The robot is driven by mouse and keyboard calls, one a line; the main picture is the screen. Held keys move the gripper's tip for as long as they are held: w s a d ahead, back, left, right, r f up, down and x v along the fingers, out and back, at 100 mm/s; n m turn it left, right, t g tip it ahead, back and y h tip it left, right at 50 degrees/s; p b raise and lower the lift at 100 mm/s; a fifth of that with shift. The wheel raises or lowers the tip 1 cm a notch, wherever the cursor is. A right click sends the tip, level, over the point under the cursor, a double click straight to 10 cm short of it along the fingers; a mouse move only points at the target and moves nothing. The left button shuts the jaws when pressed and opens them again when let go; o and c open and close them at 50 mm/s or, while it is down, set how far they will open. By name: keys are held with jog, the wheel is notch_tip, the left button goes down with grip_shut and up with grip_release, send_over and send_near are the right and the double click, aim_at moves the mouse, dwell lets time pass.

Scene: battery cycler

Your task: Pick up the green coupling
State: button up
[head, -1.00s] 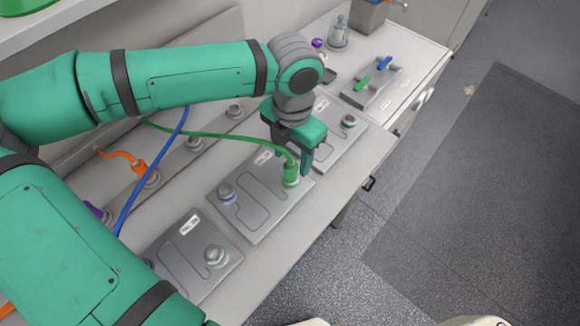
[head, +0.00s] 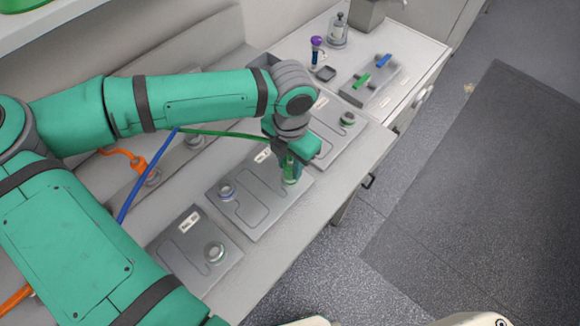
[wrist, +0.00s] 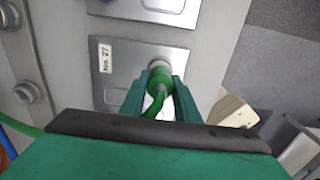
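The green coupling (head: 290,173) is plugged upright onto a fitting on the middle grey plate (head: 262,215), and a green hose leads from it to the left. In the wrist view the coupling (wrist: 160,77) stands between the two fingers of my gripper (wrist: 159,80). The fingers are apart, one on each side of it, with a narrow gap appearing at the left finger; firm contact does not show. In the head view my gripper (head: 290,163) points down over the coupling and partly hides it.
A plate with a bare fitting (head: 215,252) lies nearer, and another (head: 348,118) lies farther right. A blue hose (head: 140,185) and an orange coupling (head: 138,163) are at the left. A tray with green and blue handles (head: 370,80) stands at the back right.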

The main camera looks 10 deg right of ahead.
jog(key=shift+c, duration=1)
jog(key=shift+r, duration=0.9)
jog(key=s+d+r, duration=0.9)
jog(key=s+r, duration=0.1)
jog(key=r, duration=0.1)
jog(key=shift+s, duration=0.35)
jog(key=shift+d+r, duration=0.1)
